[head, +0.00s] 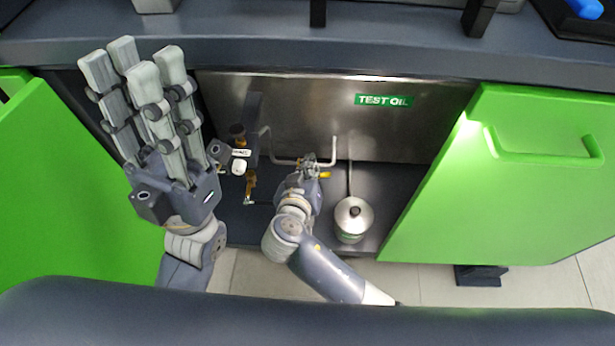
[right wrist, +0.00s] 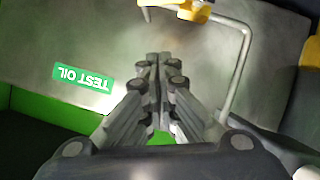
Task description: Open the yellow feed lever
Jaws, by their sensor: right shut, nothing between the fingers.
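A small yellow part, which looks like the feed lever (head: 325,174), shows just right of my right gripper (head: 311,166) in the head view. In the right wrist view a yellow part (right wrist: 196,11) sits on a bent grey pipe (right wrist: 241,75) at the top edge, beyond the fingertips. My right gripper (right wrist: 158,60) is shut and empty, its fingers together and apart from the yellow part in that view. The lever's exact angle cannot be told. My left gripper (head: 138,62) is raised at the left, fingers spread and empty.
A steel panel with a green TEST OIL label (head: 383,100) backs the cabinet. A metal can (head: 353,218) stands right of my right gripper. Brass fittings (head: 250,186) and a black valve body are left. Open green doors (head: 510,180) flank the space; the dark counter edge (head: 300,52) overhangs it.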

